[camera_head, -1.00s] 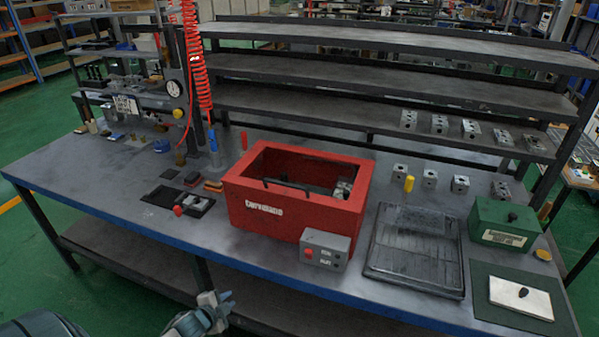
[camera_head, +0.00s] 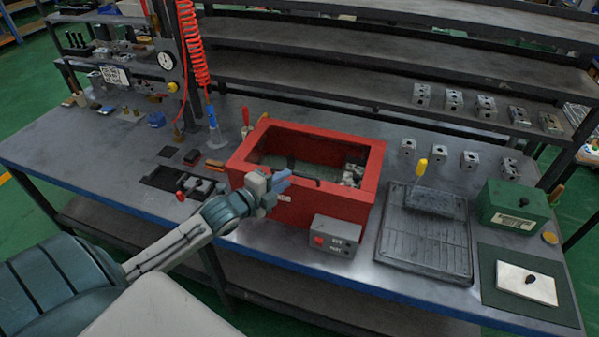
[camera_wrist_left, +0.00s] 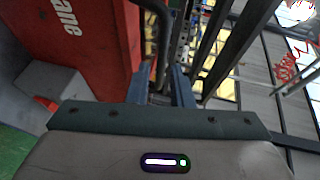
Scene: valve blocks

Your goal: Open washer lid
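The washer is a red box (camera_head: 352,208) on the workbench, with white lettering on its front. Its top shows a large dark rectangular opening or window; I cannot tell which, and metal parts (camera_head: 352,174) show inside. My left gripper (camera_head: 283,181) is at the washer's front top edge, largely covering the black handle there. In the left wrist view, the two fingers (camera_wrist_left: 160,90) are apart, and the curved black handle (camera_wrist_left: 163,40) appears in line with the gap between them. I cannot tell whether they touch it. My right gripper is out of view.
A grey control box (camera_head: 336,236) with a red button stands before the washer. A wire-topped tray (camera_head: 425,245) and a green box (camera_head: 513,207) are to the right. Small dark fixtures (camera_head: 180,180) lie left. Metal blocks (camera_head: 469,160) stand behind the tray.

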